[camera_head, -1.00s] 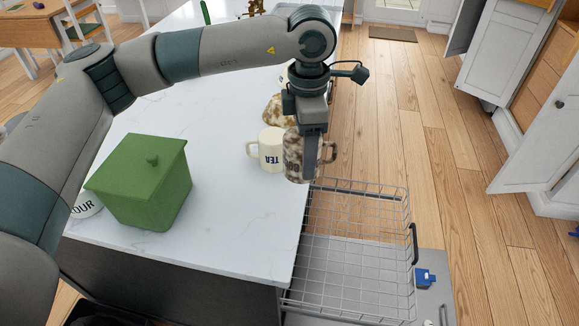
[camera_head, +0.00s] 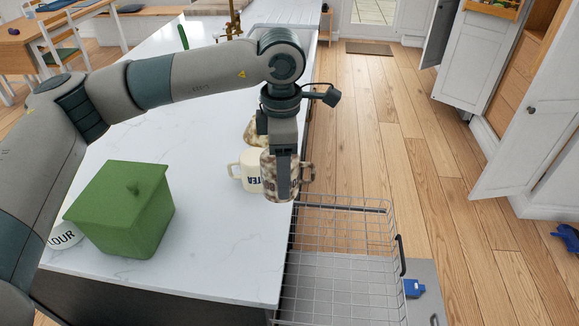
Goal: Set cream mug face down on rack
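The cream mug (camera_head: 250,172) with dark "TEA" lettering stands on the white counter near its right edge, handle to the left. A brown-and-cream speckled mug (camera_head: 268,187) is just right of it at the counter's edge, handle to the right. My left gripper (camera_head: 283,178) points down at the speckled mug, one finger in front of its side; the other finger is hidden, so its grip is unclear. The wire rack (camera_head: 345,207) is beside the counter, lower right, and looks empty. My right gripper is not in view.
A green lidded canister (camera_head: 125,210) stands on the counter at the left, with a white "FLOUR" container (camera_head: 65,237) partly hidden beside it. Another speckled piece (camera_head: 256,130) is behind the mugs. Open cabinet doors (camera_head: 515,140) stand at the right; the floor between is clear.

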